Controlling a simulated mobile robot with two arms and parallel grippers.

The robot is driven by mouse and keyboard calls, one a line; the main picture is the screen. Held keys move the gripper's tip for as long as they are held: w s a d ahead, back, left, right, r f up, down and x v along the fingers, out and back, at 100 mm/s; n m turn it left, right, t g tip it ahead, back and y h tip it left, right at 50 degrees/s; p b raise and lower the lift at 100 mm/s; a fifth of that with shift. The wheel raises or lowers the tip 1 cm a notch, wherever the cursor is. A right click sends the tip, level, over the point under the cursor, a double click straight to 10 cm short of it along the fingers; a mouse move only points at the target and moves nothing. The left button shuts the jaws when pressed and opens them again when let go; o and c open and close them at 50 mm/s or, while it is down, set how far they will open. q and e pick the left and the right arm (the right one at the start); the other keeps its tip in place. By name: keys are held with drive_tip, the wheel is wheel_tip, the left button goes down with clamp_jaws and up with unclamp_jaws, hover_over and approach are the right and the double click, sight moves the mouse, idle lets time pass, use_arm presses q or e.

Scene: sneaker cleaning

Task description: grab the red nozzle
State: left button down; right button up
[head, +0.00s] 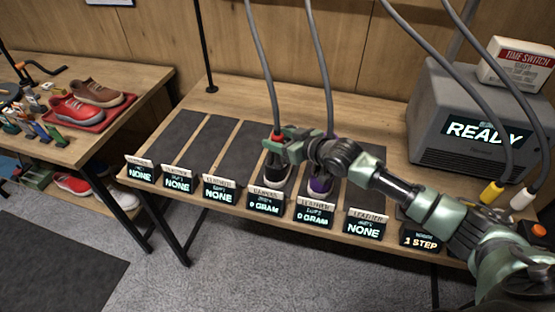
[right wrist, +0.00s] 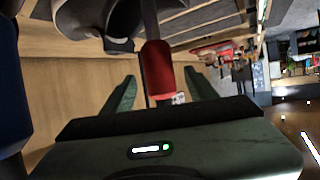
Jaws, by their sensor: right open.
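The red nozzle (head: 277,135) hangs on the end of a grey hose, above a dark container (head: 276,178) on the bench. In the right wrist view the red nozzle (right wrist: 157,68) stands between the two green fingers. My right gripper (head: 273,147) reaches in from the right and is around the nozzle. In the right wrist view the right gripper (right wrist: 160,92) has its fingers apart, with a gap visible on both sides of the nozzle. My left gripper is not in view.
A purple container (head: 320,186) under a second hose stands just right of the dark one. Display signs (head: 219,191) line the bench's front edge. A grey machine (head: 470,125) reading READY stands at the right. Shoes in a red tray (head: 75,122) are on the left table.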

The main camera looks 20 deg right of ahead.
drive_tip(key=shift+w+a+f, duration=0.2)
drive_tip(key=shift+w+a, duration=0.05)
drive_tip(key=shift+w, duration=0.15)
clamp_jaws()
idle(1.2)
